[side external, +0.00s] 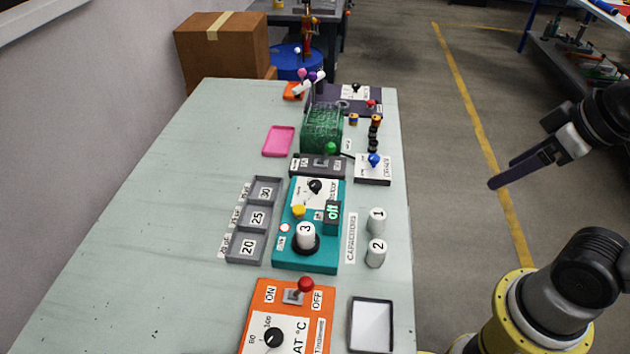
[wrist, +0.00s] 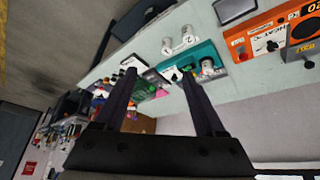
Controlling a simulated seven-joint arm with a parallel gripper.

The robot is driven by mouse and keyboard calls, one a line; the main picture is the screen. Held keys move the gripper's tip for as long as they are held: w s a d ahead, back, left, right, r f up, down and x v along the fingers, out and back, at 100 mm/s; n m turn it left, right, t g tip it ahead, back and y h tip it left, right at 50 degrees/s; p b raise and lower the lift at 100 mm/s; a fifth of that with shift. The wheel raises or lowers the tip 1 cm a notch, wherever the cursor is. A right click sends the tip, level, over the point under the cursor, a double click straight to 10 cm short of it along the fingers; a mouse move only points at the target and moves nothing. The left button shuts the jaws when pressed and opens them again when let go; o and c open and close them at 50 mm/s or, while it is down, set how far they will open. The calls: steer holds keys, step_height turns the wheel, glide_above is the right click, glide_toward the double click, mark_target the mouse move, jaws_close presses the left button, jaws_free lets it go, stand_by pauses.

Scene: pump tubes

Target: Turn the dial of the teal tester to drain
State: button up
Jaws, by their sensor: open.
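The teal tester (side external: 328,255) stands in the middle of the table, and it also shows in the wrist view (wrist: 206,49). Its black dial (side external: 315,186) sits on a white scale plate at the tester's far end. I cannot read the scale or where the dial points. A small display (side external: 332,216) on the tester reads "off". A white cylinder marked 3 (side external: 305,234) stands in the tester's black socket. My gripper (side external: 494,185) is right of the table, well away from the tester. In the wrist view its two fingers are apart with nothing held.
White cylinders 1 (side external: 376,220) and 2 (side external: 375,253) stand right of the tester. Grey bins (side external: 258,217) marked 20, 25 and 30 lie to its left. An orange heater box (side external: 290,318) with a red-knobbed lever is in front. The table's left side is clear.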

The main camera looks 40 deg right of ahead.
steer(key=w+a+r+n+g, duration=0.1)
steer(key=w+r, duration=0.4)
steer(key=w, duration=0.3)
steer(key=w+a+r+n, duration=0.1)
steer(key=w+r, duration=0.4)
steer(key=w, duration=0.4)
steer(key=n+g, duration=0.2)
steer(key=g, duration=0.3)
glide_above(315, 183)
step_height(315, 183, down, 21)
step_height(315, 183, down, 14)
steer(key=shift+f, duration=0.1)
jaws_close()
